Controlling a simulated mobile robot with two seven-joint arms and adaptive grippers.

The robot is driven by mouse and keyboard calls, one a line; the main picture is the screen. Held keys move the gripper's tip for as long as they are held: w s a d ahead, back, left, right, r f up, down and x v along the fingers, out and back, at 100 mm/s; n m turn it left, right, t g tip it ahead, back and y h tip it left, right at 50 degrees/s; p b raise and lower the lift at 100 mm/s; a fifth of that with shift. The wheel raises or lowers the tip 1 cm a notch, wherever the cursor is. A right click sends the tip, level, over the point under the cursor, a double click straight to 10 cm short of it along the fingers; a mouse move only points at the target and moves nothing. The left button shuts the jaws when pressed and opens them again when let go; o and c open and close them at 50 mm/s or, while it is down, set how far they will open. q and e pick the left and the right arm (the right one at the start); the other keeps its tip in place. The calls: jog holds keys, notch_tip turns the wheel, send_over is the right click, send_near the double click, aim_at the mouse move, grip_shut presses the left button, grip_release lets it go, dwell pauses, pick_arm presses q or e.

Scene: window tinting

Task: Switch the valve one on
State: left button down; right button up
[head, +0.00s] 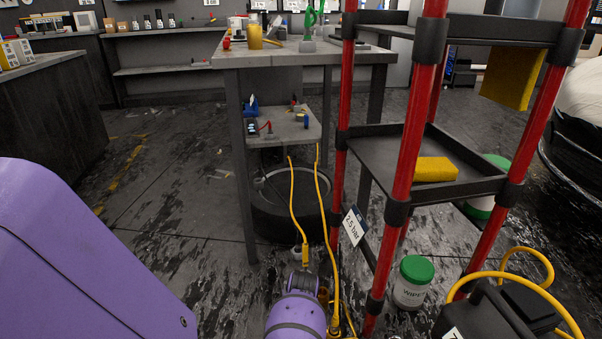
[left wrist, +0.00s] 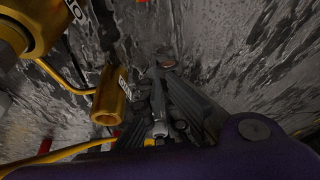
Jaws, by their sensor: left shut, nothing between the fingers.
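A larger brass part (left wrist: 35,25) is at the top left, with a label whose text is cut off. I cannot tell which is valve one or how it is set. My left gripper is shut and empty, beside the fitting and apparently apart from it. In the head view, my purple left wrist (head: 298,318) is low in the middle and mostly hides the gripper. Brass (head: 323,295) shows beside it. My right gripper is not in view.
Yellow hoses (head: 328,215) hang from a workbench (head: 300,58) in front of a tire (head: 265,215). A red-post cart (head: 408,140) with a "2.5 bar" tag (head: 354,226) stands close on the right. A wipes tub (head: 413,285) and a black compressor (head: 490,318) sit nearby. Floor on the left is clear.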

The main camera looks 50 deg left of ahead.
pick_arm(q)
jog(key=b+x, duration=0.2)
jog(key=x, duration=0.2)
jog(key=shift+s+d+f+b, duration=0.15)
jog(key=shift+s+d, duration=0.15)
jog(key=shift+d, duration=0.3)
jog(key=shift+s+d+f+b, duration=0.15)
jog(key=shift+s+d, duration=0.1)
jog(key=shift+d, duration=0.35)
jog(key=shift+s+d+r, duration=0.15)
jog(key=shift+s+d, duration=0.2)
jog(key=shift+d, duration=0.2)
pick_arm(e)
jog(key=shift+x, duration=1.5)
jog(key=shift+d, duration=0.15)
